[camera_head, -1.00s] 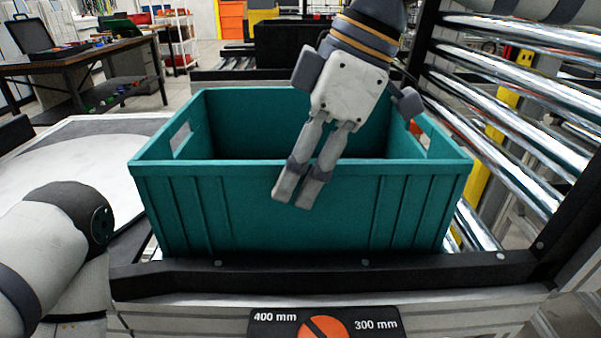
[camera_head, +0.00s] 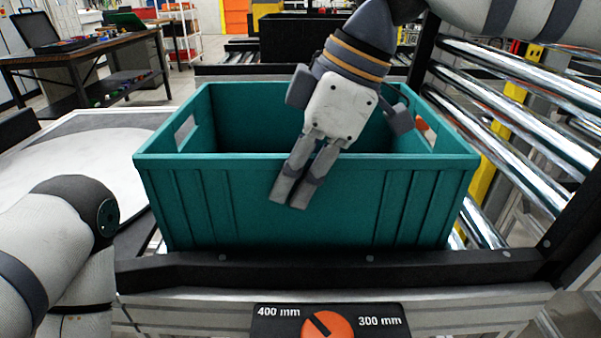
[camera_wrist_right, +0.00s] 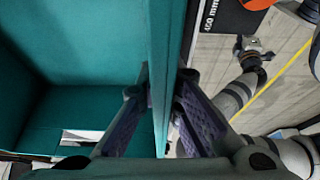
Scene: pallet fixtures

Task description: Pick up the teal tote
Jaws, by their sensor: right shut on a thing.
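The teal tote (camera_head: 250,205) is an open box with hand slots in its end walls. It sits upright on the roller conveyor behind a black rail. My right gripper (camera_wrist_right: 162,95) comes down over its front wall, near the middle. In the right wrist view its two fingers lie on either side of the tote's wall (camera_wrist_right: 165,45), shut on it. In the head view one finger shows outside the front wall; the inner one is hidden.
The black rail (camera_head: 330,268) runs along the tote's front, above an orange dial (camera_head: 330,325). Shiny rollers (camera_head: 530,120) rise on the right beside a dark post. A pale round-topped surface (camera_head: 70,165) is at left. A workbench (camera_head: 90,57) stands behind it.

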